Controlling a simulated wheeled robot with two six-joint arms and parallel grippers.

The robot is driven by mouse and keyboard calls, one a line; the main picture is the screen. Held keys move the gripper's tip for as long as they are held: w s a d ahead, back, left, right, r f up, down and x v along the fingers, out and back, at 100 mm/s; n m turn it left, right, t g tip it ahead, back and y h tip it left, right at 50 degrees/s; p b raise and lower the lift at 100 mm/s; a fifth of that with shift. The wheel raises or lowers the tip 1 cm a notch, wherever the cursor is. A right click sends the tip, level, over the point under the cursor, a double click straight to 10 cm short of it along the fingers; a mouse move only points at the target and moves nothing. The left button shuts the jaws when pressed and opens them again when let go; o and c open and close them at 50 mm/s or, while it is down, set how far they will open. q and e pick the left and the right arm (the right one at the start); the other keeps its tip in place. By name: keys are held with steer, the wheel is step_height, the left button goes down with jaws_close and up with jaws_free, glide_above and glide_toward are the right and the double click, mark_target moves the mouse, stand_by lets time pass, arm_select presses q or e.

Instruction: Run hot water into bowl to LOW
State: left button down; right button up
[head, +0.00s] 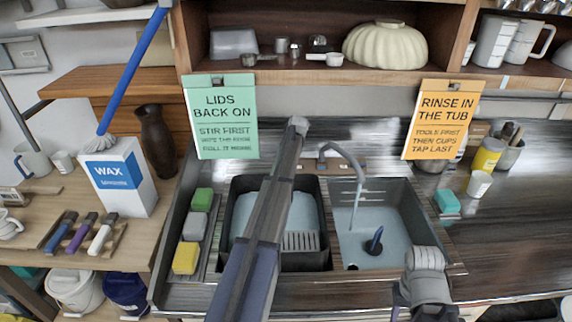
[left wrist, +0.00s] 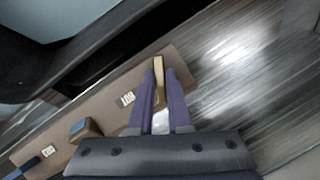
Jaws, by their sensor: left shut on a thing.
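My left gripper (left wrist: 159,95) is shut on a small tan upright piece (left wrist: 158,66), which looks like a tap lever. It stands on a brown strip (left wrist: 172,60) beside a white label (left wrist: 127,100) that I cannot read surely. In the head view my left arm reaches across the sink, and its gripper's fingertips are not visible. The curved tap (head: 345,155) pours a thin stream (head: 355,207) into the right sink bowl (head: 400,200). No LOW mark is readable.
A black tub (head: 245,185) with water and a grate fills the left basin, partly behind my arm. Sponges (head: 186,257) line the sink's left side. Signs hang above: green (head: 220,115) and orange (head: 443,118). A blue-topped knob (left wrist: 85,128) stands on the strip.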

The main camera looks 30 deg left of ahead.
arm_select(q)
steer(key=c, duration=0.9)
jaws_free()
steer(key=shift+o, duration=0.2)
steer(key=shift+r, duration=0.1)
steer(key=p+v, duration=0.7)
steer(key=shift+d+r, duration=0.2)
steer(key=shift+r, duration=0.1)
